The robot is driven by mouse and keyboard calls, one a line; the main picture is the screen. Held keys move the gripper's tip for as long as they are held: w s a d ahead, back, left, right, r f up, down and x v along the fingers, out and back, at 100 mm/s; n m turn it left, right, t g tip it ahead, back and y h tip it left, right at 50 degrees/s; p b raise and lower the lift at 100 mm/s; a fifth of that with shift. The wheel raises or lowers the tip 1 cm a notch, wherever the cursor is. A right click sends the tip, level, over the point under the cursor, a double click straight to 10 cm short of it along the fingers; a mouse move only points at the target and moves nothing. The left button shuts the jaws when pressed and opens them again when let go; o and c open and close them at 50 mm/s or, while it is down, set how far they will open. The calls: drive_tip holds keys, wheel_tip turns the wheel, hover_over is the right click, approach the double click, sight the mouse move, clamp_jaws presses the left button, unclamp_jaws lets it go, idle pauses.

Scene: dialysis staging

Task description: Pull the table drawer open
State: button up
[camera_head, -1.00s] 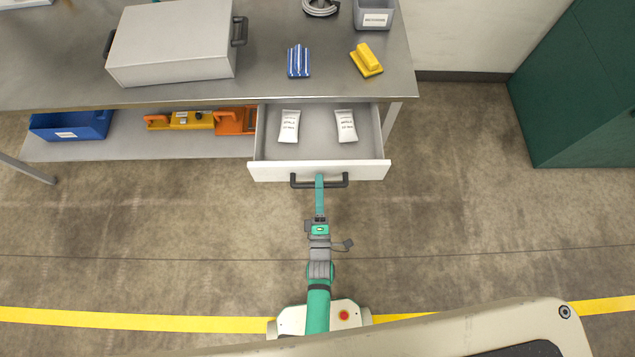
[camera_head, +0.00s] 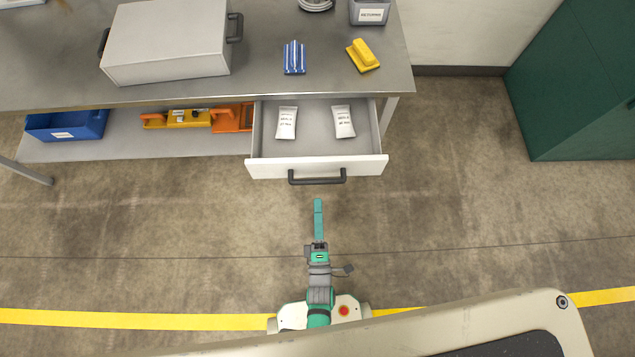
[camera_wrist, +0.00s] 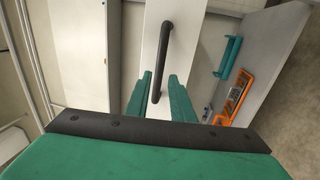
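The table drawer (camera_head: 316,167) stands pulled out from under the right end of the metal table, with two white labelled packets (camera_head: 286,122) (camera_head: 343,121) inside. Its dark bar handle (camera_head: 317,177) is on the white front. My gripper (camera_head: 318,200) is in front of the handle, apart from it, with a strip of floor showing between. In the wrist view my gripper's two green fingers (camera_wrist: 160,97) are spread with a gap between them, and the handle (camera_wrist: 163,60) shows beyond the gap. The gripper holds nothing.
On the tabletop are a large grey case (camera_head: 168,42), a blue striped block (camera_head: 294,57), a yellow block (camera_head: 362,55) and a grey bin (camera_head: 369,13). A blue bin (camera_head: 66,125) is on the lower shelf. A green cabinet (camera_head: 580,90) stands right. The floor before the drawer is clear.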

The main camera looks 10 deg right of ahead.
drive_tip(key=shift+v, duration=1.25)
drive_tip(key=shift+s, duration=0.1)
drive_tip(key=s+a+r+m+g+y, duration=0.1)
drive_tip(key=s+a+r+m+g, duration=0.1)
drive_tip(key=s+r+m, duration=0.4)
drive_tip(key=s+a+r+m+g+y, duration=0.1)
drive_tip(key=s+a+r+m+g, duration=0.1)
drive_tip(key=s+r+m, duration=0.4)
wheel_tip(320, 180, up, 6)
drive_tip(key=m, duration=0.4)
drive_tip(key=shift+s+m+g, duration=0.3)
drive_tip(key=shift+s, duration=0.05)
